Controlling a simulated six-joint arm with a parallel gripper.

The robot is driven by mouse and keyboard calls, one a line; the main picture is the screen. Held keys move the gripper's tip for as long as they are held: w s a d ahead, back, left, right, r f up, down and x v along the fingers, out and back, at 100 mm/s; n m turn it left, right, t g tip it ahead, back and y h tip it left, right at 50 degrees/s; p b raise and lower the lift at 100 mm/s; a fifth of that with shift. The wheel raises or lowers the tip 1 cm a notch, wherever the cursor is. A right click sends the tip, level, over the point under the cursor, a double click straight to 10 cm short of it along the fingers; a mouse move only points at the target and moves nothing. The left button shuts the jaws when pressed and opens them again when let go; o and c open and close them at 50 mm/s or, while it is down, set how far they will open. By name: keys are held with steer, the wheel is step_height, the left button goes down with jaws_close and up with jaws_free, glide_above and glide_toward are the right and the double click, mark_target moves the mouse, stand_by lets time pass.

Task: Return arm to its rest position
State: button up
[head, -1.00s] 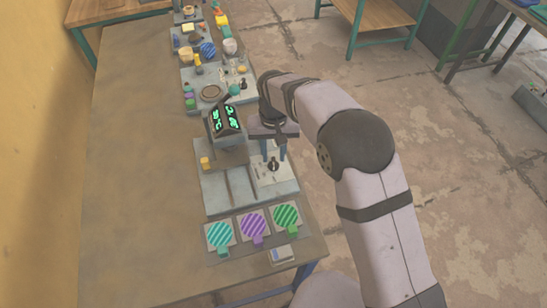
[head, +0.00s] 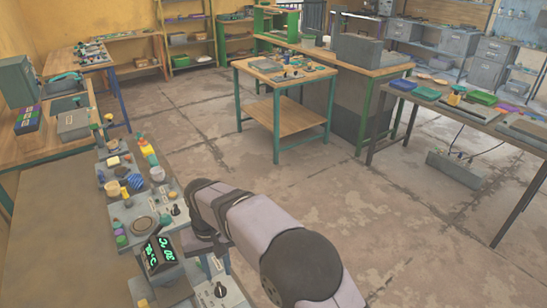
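My gripper (head: 216,263) points down at the end of my arm, in the lower middle of the head view. Its two fingers stand apart with nothing seen between them. It hangs above the grey press unit (head: 233,293), close to a black knob (head: 220,290) on it. A box with a green-lit display (head: 160,252) stands just left of the gripper. The lower part of the press unit is cut off by the picture's bottom edge, and my arm covers its right side.
Several panels with knobs and buttons (head: 140,190) run along the near workbench (head: 50,230) beyond the display. Bare floor (head: 330,200) lies right of the bench. A small wooden table (head: 290,115) stands mid-room. A long table (head: 480,120) stands at the right.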

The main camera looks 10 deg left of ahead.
steer(key=w+d+r+m, duration=0.1)
steer(key=d+r+m, duration=0.2)
steer(key=d, duration=1.9)
steer(key=s+d+f+m, duration=0.3)
steer(key=s+d, duration=1)
steer(key=d, duration=0.3)
steer(key=shift+s+d, duration=0.2)
steer(key=shift+d, duration=0.2)
